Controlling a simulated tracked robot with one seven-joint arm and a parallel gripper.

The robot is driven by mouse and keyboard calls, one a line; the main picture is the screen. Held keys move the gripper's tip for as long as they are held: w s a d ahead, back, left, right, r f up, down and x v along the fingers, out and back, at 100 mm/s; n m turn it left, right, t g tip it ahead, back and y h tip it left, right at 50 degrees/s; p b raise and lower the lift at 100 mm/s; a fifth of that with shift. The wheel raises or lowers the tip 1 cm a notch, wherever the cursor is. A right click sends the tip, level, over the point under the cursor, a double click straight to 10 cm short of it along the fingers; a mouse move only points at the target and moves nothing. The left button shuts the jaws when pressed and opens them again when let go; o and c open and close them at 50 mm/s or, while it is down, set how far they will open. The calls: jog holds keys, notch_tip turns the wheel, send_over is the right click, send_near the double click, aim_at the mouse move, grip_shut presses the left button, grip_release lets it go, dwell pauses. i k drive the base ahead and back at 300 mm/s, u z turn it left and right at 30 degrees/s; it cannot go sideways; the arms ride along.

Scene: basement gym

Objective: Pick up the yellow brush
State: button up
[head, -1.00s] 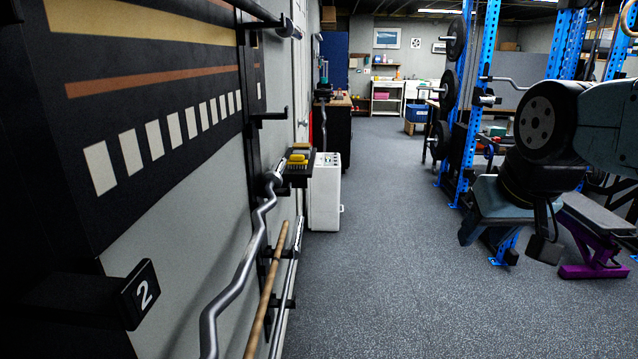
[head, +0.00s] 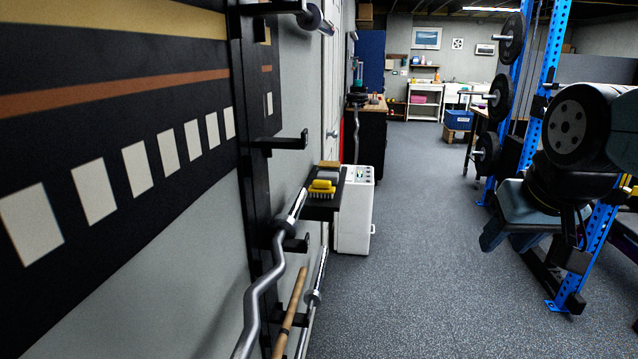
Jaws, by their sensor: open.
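The yellow brush (head: 322,188) lies on a small dark shelf (head: 322,213) beside the left wall, ahead of me, with its bristles facing down. A tan block-like item (head: 329,165) is just behind it on the same shelf. My arm is folded at the right side of the view. My gripper (head: 575,258) hangs low there, dark and partly hidden by the arm; it is open and far from the brush. No object shows in it.
A curl bar (head: 250,312) and a wooden stick (head: 290,312) stand along the left wall before the shelf. A blue rack (head: 543,90) stands at right. The middle floor (head: 420,260) is clear.

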aim_at(318, 186)
jog(key=u, duration=0.05)
jog(key=i, duration=1.65)
jog(key=u, duration=0.1)
